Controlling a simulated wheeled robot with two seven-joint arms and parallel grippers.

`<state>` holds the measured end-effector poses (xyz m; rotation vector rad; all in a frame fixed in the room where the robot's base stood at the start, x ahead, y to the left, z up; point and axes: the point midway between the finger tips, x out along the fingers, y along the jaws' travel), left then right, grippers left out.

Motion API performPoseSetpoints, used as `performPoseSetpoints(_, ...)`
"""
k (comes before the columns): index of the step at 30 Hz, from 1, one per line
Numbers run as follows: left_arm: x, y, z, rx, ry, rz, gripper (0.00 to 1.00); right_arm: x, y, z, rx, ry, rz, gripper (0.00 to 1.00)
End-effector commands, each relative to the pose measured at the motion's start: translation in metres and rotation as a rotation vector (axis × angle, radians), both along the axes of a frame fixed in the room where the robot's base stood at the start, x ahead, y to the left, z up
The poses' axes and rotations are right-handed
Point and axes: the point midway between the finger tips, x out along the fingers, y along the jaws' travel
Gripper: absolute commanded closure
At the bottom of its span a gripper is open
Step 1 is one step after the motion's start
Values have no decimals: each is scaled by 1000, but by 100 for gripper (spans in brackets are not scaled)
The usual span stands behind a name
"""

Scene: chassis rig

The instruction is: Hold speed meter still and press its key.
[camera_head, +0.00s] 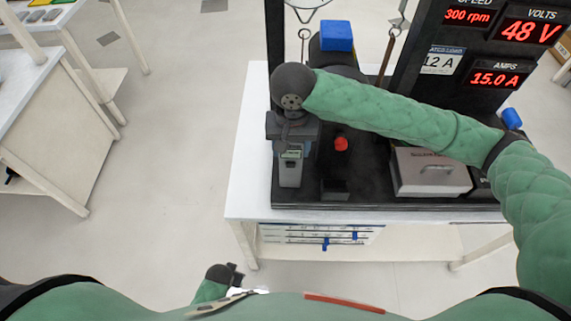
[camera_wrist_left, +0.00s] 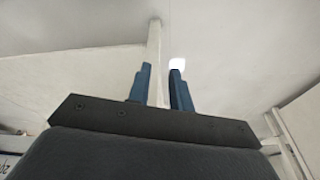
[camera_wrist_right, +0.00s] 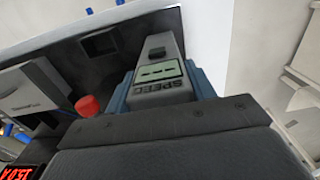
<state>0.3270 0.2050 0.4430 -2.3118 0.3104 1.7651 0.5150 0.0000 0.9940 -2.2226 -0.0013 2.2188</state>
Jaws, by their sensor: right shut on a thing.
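The speed meter (camera_head: 291,168) is a grey handheld device with a small greenish display, at the left front of the black rig base. In the right wrist view the speed meter (camera_wrist_right: 158,75) shows its display with dashes, the word SPEED and a dark key above the display. My right gripper (camera_wrist_right: 163,88) is shut on it, with a blue finger on each side. In the head view the right hand (camera_head: 293,128) covers its upper end. My left gripper (camera_wrist_left: 158,85) is empty, its two blue fingers apart, low in front of my body, away from the rig.
A red button (camera_head: 341,144) stands right of the meter on the black base (camera_head: 375,190). A grey box with a handle (camera_head: 430,172) is farther right. A panel with red readouts (camera_head: 480,50) rises behind. The white table (camera_head: 250,150) has bare space left of the base.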

Motion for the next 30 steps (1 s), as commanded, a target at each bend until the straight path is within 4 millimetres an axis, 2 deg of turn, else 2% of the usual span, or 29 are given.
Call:
performPoseSetpoints(1,16,13,14,25,-67,-53,89,-1,0,-3,-3,5,1,88)
performPoseSetpoints(3,39,28,38,64,-173,-143,100,-1,0,-4,-3,5,1,88)
performPoseSetpoints(7,80,49,93,151,-378,-323,100,-2,0,-4,-3,6,1,88)
performPoseSetpoints(12,122,61,174,283,-643,-561,100,-2,0,-4,-3,6,1,88)
performPoseSetpoints(15,138,61,223,365,-793,-696,100,-2,0,-4,-3,6,1,88)
performPoseSetpoints(21,153,50,310,514,-1049,-914,100,-2,0,-4,-3,7,1,88)
performPoseSetpoints(25,151,34,357,593,-1189,-1030,100,-2,0,-4,-3,7,1,88)
performPoseSetpoints(26,149,28,367,606,-1218,-1055,100,-2,0,-4,-4,7,1,88)
performPoseSetpoints(30,121,-19,409,626,-1339,-1180,100,-2,0,-5,-4,7,1,88)
